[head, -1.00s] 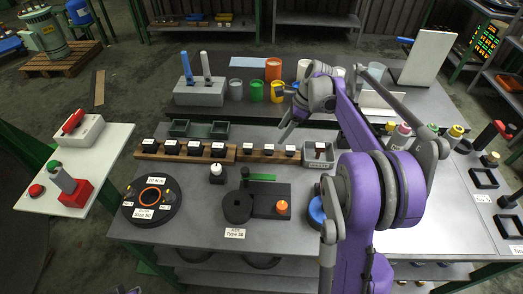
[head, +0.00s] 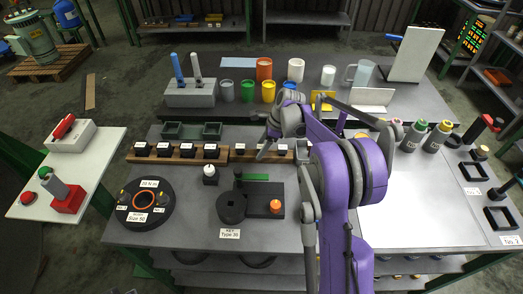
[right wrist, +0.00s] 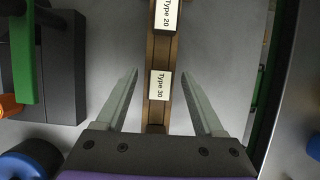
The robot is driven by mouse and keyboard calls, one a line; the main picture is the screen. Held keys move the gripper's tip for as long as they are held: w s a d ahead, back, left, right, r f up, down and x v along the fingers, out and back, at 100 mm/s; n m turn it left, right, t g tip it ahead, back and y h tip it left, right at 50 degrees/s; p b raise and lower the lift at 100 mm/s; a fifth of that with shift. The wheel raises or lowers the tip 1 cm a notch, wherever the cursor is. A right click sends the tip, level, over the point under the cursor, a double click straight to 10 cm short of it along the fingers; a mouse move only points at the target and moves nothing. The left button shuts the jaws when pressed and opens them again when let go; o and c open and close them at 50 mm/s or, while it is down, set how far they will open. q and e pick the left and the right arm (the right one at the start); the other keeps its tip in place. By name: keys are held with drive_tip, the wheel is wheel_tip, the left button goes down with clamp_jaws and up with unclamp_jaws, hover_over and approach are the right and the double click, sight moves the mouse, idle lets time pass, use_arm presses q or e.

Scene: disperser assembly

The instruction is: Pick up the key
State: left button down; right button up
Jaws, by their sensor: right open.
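A card reading "KEY Type 30" (head: 230,234) lies at the table's front edge, below a black fixture (head: 232,207). A wooden rack (head: 223,155) behind it holds a row of small dark blocks with white labels. In the right wrist view a block labelled "Type 30" (right wrist: 159,85) sits on the rack, with "Type 20" (right wrist: 167,14) beyond it. My right gripper (right wrist: 160,73) is open, its fingers on either side of the rack at the Type 30 block. No grip on it shows. In the head view this gripper (head: 265,150) is over the rack's right part. My left gripper is out of view.
A round black plate with an orange ring (head: 146,202) lies left of the fixture. A green bar (head: 255,177) and an orange knob (head: 276,205) stand on the fixture. Dark green trays (head: 211,130) and several cups are behind the rack. Bottles (head: 438,136) stand at right.

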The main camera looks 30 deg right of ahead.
drive_tip(key=shift+c, duration=0.3)
clamp_jaws()
drive_tip(key=shift+r, duration=0.15)
